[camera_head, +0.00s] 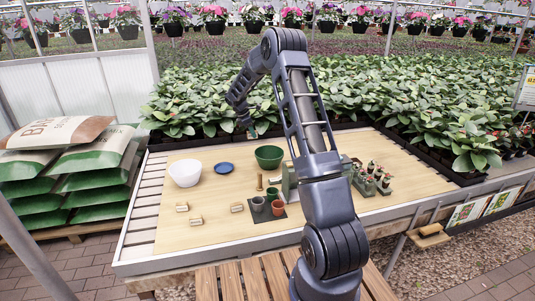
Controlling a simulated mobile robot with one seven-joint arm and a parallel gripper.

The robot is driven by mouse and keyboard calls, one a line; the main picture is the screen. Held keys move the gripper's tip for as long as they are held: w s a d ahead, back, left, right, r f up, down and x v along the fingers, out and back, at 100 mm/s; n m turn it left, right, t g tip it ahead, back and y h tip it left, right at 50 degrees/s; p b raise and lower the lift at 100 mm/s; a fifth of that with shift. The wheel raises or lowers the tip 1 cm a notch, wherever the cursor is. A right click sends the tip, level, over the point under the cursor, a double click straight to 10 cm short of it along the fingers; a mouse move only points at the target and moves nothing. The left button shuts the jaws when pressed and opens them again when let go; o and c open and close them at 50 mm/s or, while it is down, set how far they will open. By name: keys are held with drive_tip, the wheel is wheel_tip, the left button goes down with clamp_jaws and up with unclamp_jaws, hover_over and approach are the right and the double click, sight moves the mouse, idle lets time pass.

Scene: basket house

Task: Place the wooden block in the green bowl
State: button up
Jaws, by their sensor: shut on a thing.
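My gripper (249,132) hangs in front of the leafy plants, above and a little left of the green bowl in the picture. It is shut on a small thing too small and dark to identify. The green bowl (268,157) stands upright at the back middle of the table; its inside looks empty from here. Several small light wooden pieces lie on the table: one at the left (182,207), one nearer the front (196,220) and one in the middle (237,208). I cannot tell which of them is the task's wooden block.
Small pots (278,207) and an upright wooden peg (259,182) stand in front. Potted seedlings (372,180) are at the right. My arm hides part of the table.

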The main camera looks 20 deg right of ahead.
sight(269, 158)
drive_tip(key=w+d, duration=0.3)
drive_tip(key=d, duration=0.7)
wheel_tip(269, 158, down, 20)
drive_tip(key=shift+r, duration=0.2)
drive_tip(key=o, duration=0.9)
drive_tip(key=shift+f, duration=0.1)
drive_tip(key=shift+o, duration=0.2)
